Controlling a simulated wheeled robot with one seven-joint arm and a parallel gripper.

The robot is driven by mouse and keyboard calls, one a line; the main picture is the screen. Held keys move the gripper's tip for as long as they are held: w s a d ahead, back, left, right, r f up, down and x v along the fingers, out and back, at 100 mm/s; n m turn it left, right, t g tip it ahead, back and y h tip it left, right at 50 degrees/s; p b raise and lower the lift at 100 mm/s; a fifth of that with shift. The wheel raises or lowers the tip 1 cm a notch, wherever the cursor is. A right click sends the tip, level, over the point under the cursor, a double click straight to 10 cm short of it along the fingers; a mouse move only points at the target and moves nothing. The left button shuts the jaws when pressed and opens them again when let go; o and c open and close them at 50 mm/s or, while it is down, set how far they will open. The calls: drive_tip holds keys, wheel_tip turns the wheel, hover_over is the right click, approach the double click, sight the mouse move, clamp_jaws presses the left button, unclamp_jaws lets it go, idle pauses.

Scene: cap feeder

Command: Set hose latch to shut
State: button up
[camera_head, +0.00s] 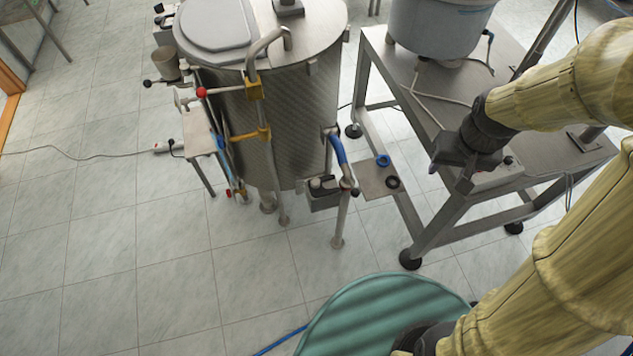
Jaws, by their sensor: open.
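A short blue hose (338,150) hangs on the right side of the steel tank (300,125), above a small grey box (322,194). A metal fitting (346,183) sits at the hose's lower end. I cannot make out for certain which part is the hose latch, or its position. My gripper (450,178) is dark and open, with nothing seen between its fingers. It is to the right of the hose and apart from it, in front of the steel stand.
A steel stand (428,240) carries a grey bowl-shaped feeder (440,25). A small shelf (378,178) with a blue ring (383,161) and a dark ring (393,182) is between tank and stand. A red-knobbed lever (202,92) is on the tank's left. The tiled floor (170,270) at front left is clear.

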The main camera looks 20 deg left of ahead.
drive_tip(key=w+a+f+n+b, duration=0.2)
drive_tip(key=w+a+f, duration=0.25)
drive_tip(key=a, duration=0.35)
drive_tip(key=n+g+b, duration=0.2)
drive_tip(key=n+b, duration=0.3)
drive_tip(key=n, duration=0.1)
hover_over(316, 181)
wheel_tip(316, 181, down, 12)
drive_tip(key=f, duration=0.1)
drive_tip(key=shift+s+r, duration=0.15)
drive_tip(key=shift+r, duration=0.1)
drive_tip(key=shift+f, duration=0.15)
wheel_tip(316, 181, down, 17)
drive_tip(key=shift+f+p, duration=0.1)
drive_tip(key=shift+p, duration=0.2)
clamp_jaws()
